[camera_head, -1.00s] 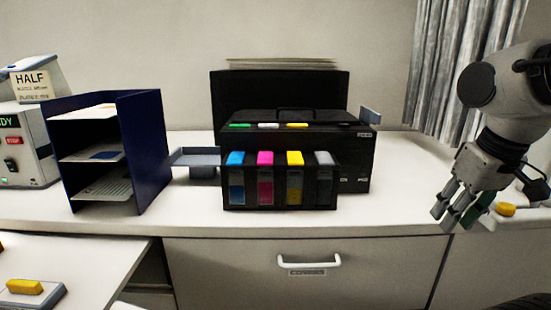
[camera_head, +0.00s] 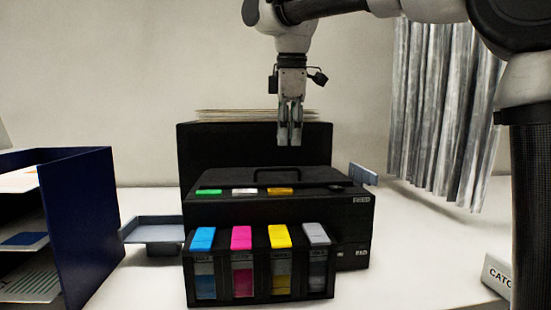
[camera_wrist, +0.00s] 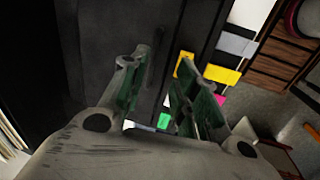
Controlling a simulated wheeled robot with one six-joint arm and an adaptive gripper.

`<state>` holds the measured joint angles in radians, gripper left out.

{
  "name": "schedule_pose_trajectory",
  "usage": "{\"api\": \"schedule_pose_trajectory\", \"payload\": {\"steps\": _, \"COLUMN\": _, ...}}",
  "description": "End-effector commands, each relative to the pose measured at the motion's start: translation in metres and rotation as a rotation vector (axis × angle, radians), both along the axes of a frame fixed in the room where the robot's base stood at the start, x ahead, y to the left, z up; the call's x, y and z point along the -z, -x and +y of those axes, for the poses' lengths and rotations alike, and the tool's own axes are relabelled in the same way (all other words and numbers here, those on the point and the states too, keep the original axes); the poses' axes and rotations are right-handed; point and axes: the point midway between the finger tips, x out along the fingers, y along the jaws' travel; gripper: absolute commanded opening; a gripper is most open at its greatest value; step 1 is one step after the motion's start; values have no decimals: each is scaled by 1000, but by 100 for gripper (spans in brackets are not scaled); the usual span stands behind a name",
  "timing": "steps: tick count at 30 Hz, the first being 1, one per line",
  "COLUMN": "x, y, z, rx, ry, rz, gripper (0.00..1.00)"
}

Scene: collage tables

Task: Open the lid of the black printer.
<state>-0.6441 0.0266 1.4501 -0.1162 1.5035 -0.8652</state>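The black printer (camera_head: 350,235) stands on the white counter. Its flat top lid (camera_head: 225,182) is down and carries a raised black handle (camera_head: 291,172). My gripper (camera_head: 290,142) points down above the lid, a little above the handle in the picture, and appears apart from it. In the wrist view, the fingers (camera_wrist: 160,68) are spread with a gap between them and nothing held. The dark lid surface lies beyond them there, and the handle is hard to make out.
Ink tanks with blue, magenta, yellow and grey caps (camera_head: 258,237) sit at the printer's front. A tall black panel (camera_head: 225,150) rises behind. A blue shelf (camera_head: 80,210) and small grey tray (camera_head: 153,232) stand left. A labelled box (camera_head: 497,272) is at right.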

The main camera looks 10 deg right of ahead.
Motion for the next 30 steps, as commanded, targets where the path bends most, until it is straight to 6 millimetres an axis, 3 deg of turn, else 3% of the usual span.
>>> {"api": "schedule_pose_trajectory", "payload": {"steps": 1, "x": -2, "y": -2, "z": 11, "rx": -33, "ry": 9, "rz": 2, "gripper": 30}}
{"api": "schedule_pose_trajectory", "payload": {"steps": 5, "x": 3, "y": -5, "z": 19, "rx": -68, "ry": 19, "rz": 5, "gripper": 30}}
{"api": "schedule_pose_trajectory", "payload": {"steps": 18, "x": 66, "y": -18, "z": 18, "rx": -63, "ry": 17, "rz": 3, "gripper": 30}}
{"api": "schedule_pose_trajectory", "payload": {"steps": 28, "x": 72, "y": -19, "z": 18, "rx": -63, "ry": 17, "rz": 2, "gripper": 30}}
{"api": "schedule_pose_trajectory", "payload": {"steps": 30, "x": 72, "y": -19, "z": 18, "rx": -63, "ry": 16, "rz": 2, "gripper": 21}}
